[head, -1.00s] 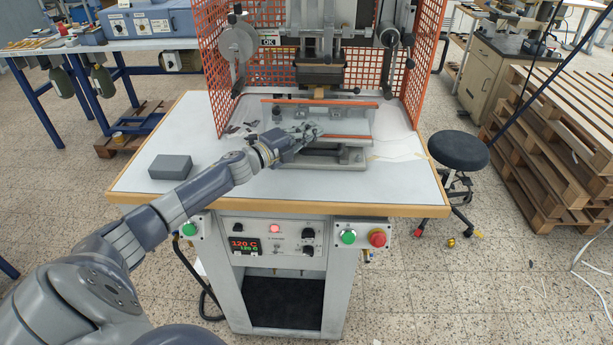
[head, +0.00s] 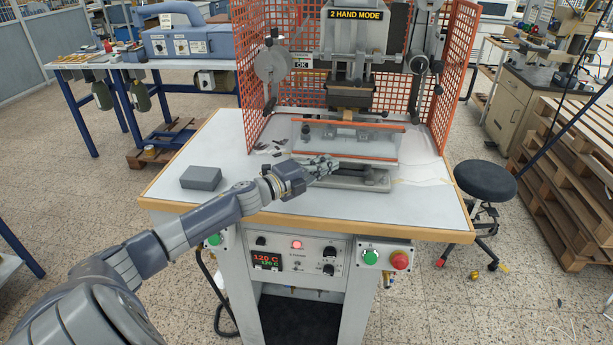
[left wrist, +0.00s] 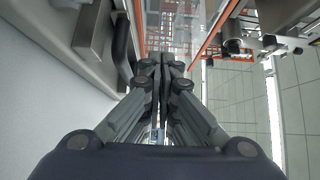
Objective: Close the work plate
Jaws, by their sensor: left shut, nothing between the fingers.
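The work plate (head: 345,142) is a grey panel with an orange strip along its back edge and another along its front edge. It sits under the press head (head: 350,95) in the head view. I cannot tell whether it lies level or tilted. My left gripper (head: 332,166) is at the plate's front edge, just below the front orange strip, with its fingers pointing right. In the left wrist view the fingertips (left wrist: 158,62) are together with nothing between them. Whether they touch the plate is unclear. My right gripper is out of view.
Orange mesh guards (head: 256,95) stand on both sides of the press. A grey box (head: 201,178) lies on the white machine table (head: 225,145) at the left. The front panel has green and red buttons (head: 400,260). A black stool (head: 485,180) stands to the right.

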